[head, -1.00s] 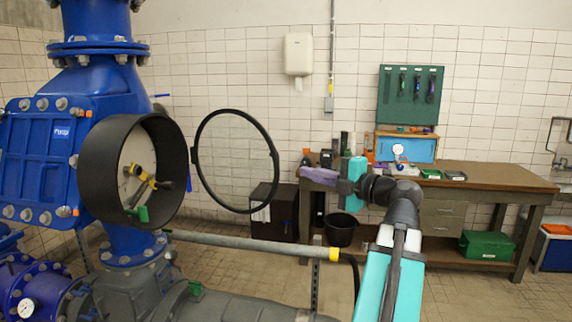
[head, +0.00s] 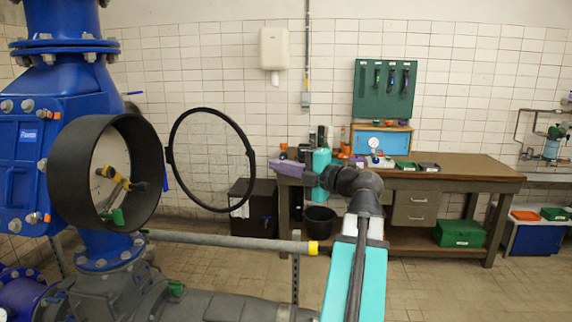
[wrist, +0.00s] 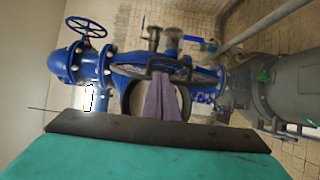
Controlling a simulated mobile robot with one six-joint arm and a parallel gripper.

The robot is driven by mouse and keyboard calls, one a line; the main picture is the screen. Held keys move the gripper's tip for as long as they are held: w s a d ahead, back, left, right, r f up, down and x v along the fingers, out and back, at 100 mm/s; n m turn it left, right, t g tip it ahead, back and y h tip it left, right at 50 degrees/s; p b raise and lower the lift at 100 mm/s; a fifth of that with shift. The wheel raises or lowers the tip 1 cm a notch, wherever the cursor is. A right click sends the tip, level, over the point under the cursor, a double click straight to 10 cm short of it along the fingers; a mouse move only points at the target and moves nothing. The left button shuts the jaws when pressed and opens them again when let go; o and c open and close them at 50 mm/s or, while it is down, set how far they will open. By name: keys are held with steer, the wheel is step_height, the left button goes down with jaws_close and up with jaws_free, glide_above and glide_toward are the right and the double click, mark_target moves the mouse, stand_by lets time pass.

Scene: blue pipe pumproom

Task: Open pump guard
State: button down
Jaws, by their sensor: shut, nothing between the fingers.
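The pump guard is a round clear pane in a black ring (head: 249,152), swung out on its left-side hinge from a black cylindrical housing (head: 70,172) in the head view. The housing's front stands uncovered, with a yellow-and-black handle and a green piece (head: 117,216) inside it. My gripper (head: 270,168), with purple fingers, is to the right of the ring, apart from it in the picture. It is shut and empty. In the wrist view my purple fingers (wrist: 166,98) point toward the blue pipework, and the dark housing rim is partly hidden behind them.
Blue pipework (head: 75,60) stands at the left. A grey rail with a yellow end (head: 312,248) runs below the ring. A workbench (head: 455,172) is along the back wall, with a black bucket (head: 319,226) by it. The floor at right front is clear.

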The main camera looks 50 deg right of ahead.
steer(key=w+p, duration=0.2)
steer(key=w, duration=0.4)
steer(key=shift+w, duration=0.3)
steer(key=shift+a, duration=0.15)
steer(key=shift+w+d+f+b, duration=0.1)
steer(key=shift+w+d+b, duration=0.1)
steer(key=shift+b, duration=0.15)
